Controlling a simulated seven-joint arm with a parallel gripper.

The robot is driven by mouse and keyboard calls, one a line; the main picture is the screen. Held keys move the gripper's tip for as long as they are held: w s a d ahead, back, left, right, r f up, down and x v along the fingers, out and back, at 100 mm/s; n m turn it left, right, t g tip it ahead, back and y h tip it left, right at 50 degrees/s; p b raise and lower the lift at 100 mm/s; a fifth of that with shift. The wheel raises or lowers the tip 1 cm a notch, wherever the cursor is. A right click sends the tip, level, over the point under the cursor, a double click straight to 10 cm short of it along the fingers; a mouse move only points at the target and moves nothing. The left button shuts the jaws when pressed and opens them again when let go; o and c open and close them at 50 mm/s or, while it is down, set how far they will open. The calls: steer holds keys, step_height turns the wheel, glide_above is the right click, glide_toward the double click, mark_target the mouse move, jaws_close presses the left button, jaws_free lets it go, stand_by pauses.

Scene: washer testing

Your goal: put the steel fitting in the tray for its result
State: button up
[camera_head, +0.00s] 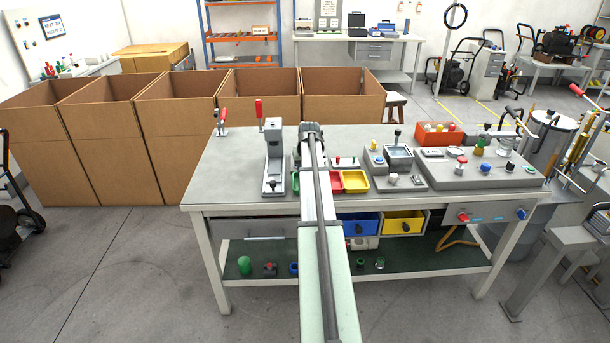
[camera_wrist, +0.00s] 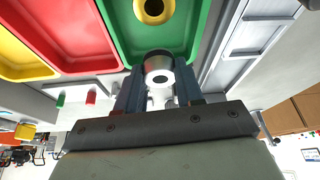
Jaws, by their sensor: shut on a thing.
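My gripper (camera_wrist: 159,86) is shut on the steel fitting (camera_wrist: 159,66), a short grey cylinder with a hole in its end. The fitting is at the edge of the green tray (camera_wrist: 195,22) in the wrist view; whether it touches the tray I cannot tell. A yellow ring-shaped piece with a dark hole (camera_wrist: 153,10) lies in the green tray. The red tray (camera_wrist: 75,50) and the yellow tray (camera_wrist: 18,62) are to the left. In the head view my arm hides the fitting and most of the green tray; the red tray (camera_head: 337,182) and yellow tray (camera_head: 356,181) show beside it.
A grey upright fixture (camera_head: 273,160) stands left of my arm on the workbench (camera_head: 228,170). To the right are a device with a basin (camera_head: 398,153), an orange bin (camera_head: 438,140) and a panel with several fittings (camera_head: 470,175). The bench's left part is mostly clear.

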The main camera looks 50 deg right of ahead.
steer(key=shift+f, duration=1.6)
steer(key=shift+f, duration=0.15)
steer(key=o, duration=0.8)
steer(key=v, duration=1.2)
